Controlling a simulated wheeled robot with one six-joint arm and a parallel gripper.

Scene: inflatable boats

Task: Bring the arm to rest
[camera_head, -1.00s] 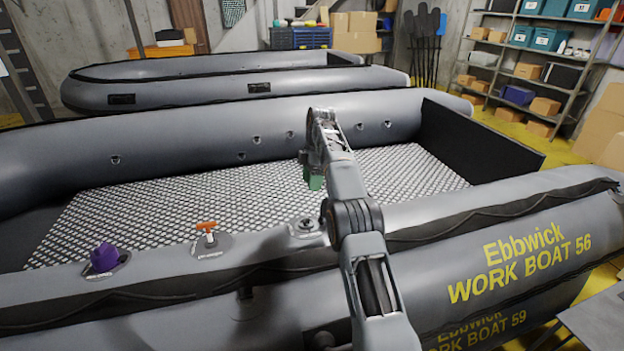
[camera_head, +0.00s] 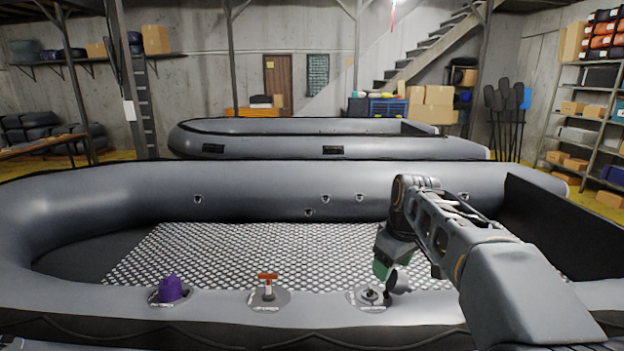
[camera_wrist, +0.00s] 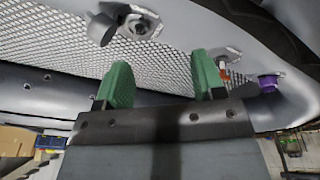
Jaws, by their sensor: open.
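My arm (camera_head: 455,235) reaches in from the right in the head view, bent at the elbow with its end pointing down. My gripper (camera_head: 383,268) is near the boat's near tube, close to the right-hand valve fitting (camera_head: 370,295); only part of its green fingers shows there. In the wrist view, my gripper (camera_wrist: 163,80) is open, its two green fingers apart with nothing between them. The wrist view also shows a valve fitting (camera_wrist: 141,24) with a dark round cap (camera_wrist: 101,28) beside it, apart from the fingers.
The near grey boat (camera_head: 90,215) lies across the front. A second boat (camera_head: 270,133) lies behind. Shelves (camera_head: 575,140) stand at the right. The space above the mesh floor (camera_head: 240,250) is mostly clear.

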